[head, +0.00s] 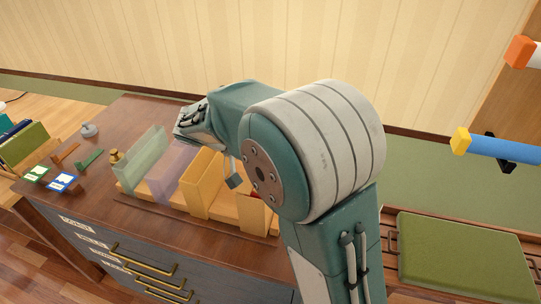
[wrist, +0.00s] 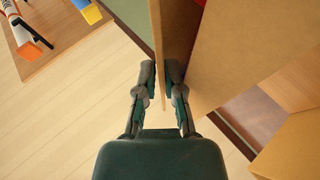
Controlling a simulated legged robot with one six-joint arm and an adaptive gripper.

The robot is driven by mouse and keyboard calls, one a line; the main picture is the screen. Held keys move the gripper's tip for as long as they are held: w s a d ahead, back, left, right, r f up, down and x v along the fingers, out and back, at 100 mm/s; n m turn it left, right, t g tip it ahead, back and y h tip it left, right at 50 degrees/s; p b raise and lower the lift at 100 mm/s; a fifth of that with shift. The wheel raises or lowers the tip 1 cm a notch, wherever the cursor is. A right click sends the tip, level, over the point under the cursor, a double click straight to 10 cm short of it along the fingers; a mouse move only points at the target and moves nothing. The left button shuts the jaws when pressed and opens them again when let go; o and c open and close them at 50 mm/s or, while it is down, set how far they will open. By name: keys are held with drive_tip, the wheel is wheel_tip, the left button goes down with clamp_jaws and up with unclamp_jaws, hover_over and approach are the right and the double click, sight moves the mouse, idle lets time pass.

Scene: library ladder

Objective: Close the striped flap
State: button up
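In the wrist view my gripper (wrist: 161,75) has its two fingers on either side of the edge of a thin tan panel (wrist: 174,40). The fingers are drawn in close, and the panel appears to fill the gap between them. No stripes show on the part of the panel in view, so I cannot tell whether it is the striped flap. A broad tan face (wrist: 250,40) spreads to the right of the panel. In the head view my arm covers that area, and the gripper's fingers cannot be made out.
A wooden cabinet top (head: 112,140) holds upright yellow panels (head: 203,183), a translucent green panel (head: 143,160) and a purple one (head: 172,170). Small tools and a brass weight (head: 115,156) lie at its left.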

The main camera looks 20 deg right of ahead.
drive_tip(key=shift+o, duration=0.6)
drive_tip(key=y, duration=0.1)
drive_tip(key=t+y, duration=0.1)
drive_tip(key=r+y, duration=0.1)
drive_tip(key=shift+s+d+m+t, duration=0.25)
drive_tip(key=shift+d+m+t, duration=0.15)
drive_tip(key=y, duration=0.1)
drive_tip(key=t+y, duration=0.1)
drive_tip(key=t, duration=0.1)
drive_tip(key=shift+s+d+r+m+y, duration=0.1)
drive_tip(key=shift+s+d+m+y, duration=0.2)
drive_tip(key=shift+d+m+y, duration=0.1)
drive_tip(key=shift+a+r, duration=0.1)
drive_tip(key=shift+r, duration=0.05)
drive_tip(key=v, duration=1.1)
drive_tip(key=s+f+n+t+y, duration=0.1)
drive_tip(key=s+f+n+y, duration=0.1)
drive_tip(key=s, duration=0.6)
drive_tip(key=s+f+n+t+y, duration=0.2)
drive_tip(key=s+f+n, duration=0.2)
drive_tip(key=s, duration=0.4)
drive_tip(key=shift+f+n+y, duration=0.35)
drive_tip(key=shift+n+y, duration=0.05)
